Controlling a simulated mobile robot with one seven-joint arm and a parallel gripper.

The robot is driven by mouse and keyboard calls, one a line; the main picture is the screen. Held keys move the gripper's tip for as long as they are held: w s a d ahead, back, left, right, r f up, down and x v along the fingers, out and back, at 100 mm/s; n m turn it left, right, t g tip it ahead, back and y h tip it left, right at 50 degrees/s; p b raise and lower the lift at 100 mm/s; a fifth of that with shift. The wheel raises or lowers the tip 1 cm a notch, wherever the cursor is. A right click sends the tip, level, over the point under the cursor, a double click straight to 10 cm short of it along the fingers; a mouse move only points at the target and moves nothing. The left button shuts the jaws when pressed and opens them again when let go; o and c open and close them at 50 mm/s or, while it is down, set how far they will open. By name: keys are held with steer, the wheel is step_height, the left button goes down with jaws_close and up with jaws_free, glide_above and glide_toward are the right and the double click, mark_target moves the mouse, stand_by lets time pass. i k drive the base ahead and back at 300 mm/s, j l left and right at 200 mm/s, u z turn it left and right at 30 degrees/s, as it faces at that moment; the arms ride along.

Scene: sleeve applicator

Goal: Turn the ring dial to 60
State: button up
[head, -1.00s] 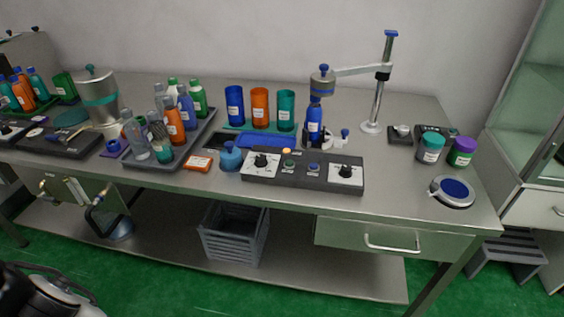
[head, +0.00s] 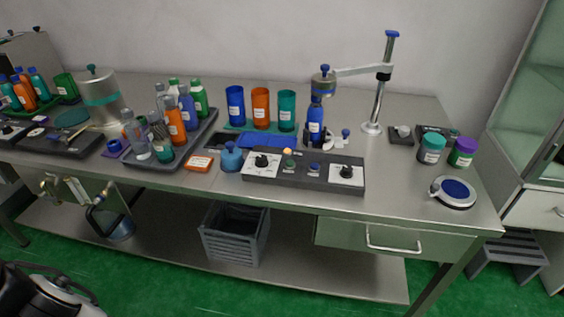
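A dark control panel (head: 303,183) lies along the front of the steel bench. It has a black dial on a white scale plate at its left end (head: 261,161) and another black dial on a white plate at its right end (head: 347,172). The labels and scale numbers are too small to read, so I cannot tell which one is the ring dial or where it points. Between the dials are a green button (head: 290,164) and a blue button (head: 314,167). Part of my own body shows at the bottom left, well away from the panel. My gripper is not in view.
A blue bottle (head: 315,124) stands under a stand with an arm (head: 377,105) behind the panel. A squat blue container (head: 231,157) and an orange box (head: 199,163) sit left of it. A grey tray (head: 205,135) holds several bottles.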

mark_target(262, 161)
steer(key=i+z, duration=0.3)
steer(key=z, duration=0.2)
steer(key=i+j+z, duration=0.1)
steer(key=i+z, duration=0.25)
steer(key=z, duration=0.15)
